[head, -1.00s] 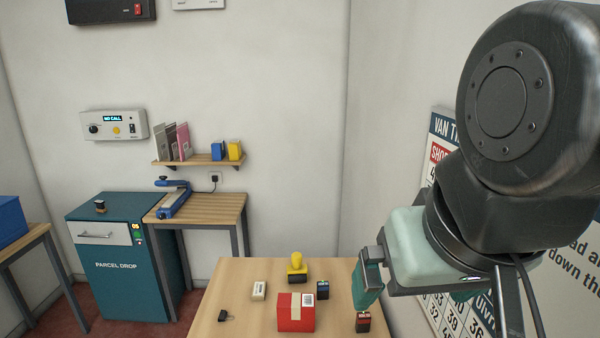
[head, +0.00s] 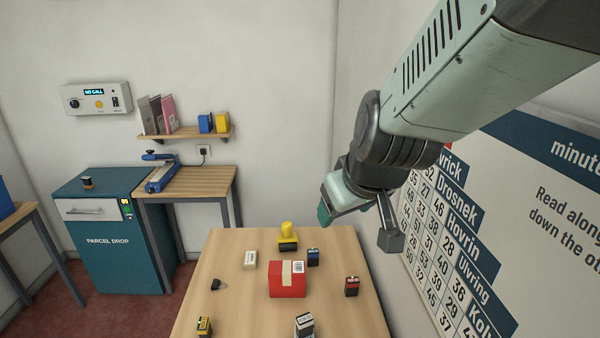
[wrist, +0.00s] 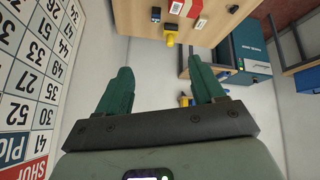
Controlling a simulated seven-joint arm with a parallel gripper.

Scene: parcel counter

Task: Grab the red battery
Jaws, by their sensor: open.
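The red battery (head: 352,287), a small red block with a black top, stands upright on the right part of the wooden table. I cannot make it out in the wrist view. My gripper (head: 325,212) is above the table's back right edge in the head view, up and behind the red battery and well apart from it. Its two teal fingers also show in the wrist view, where the gripper (wrist: 161,72) is spread open with nothing between the fingers.
On the wooden table (head: 235,310) are a red parcel (head: 283,285), a blue battery (head: 313,258), a yellow stamp (head: 288,238), a white block (head: 250,260), a black clip (head: 217,284), a yellow battery (head: 204,327) and a white-topped block (head: 304,325). A wall chart (head: 540,200) is at right.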

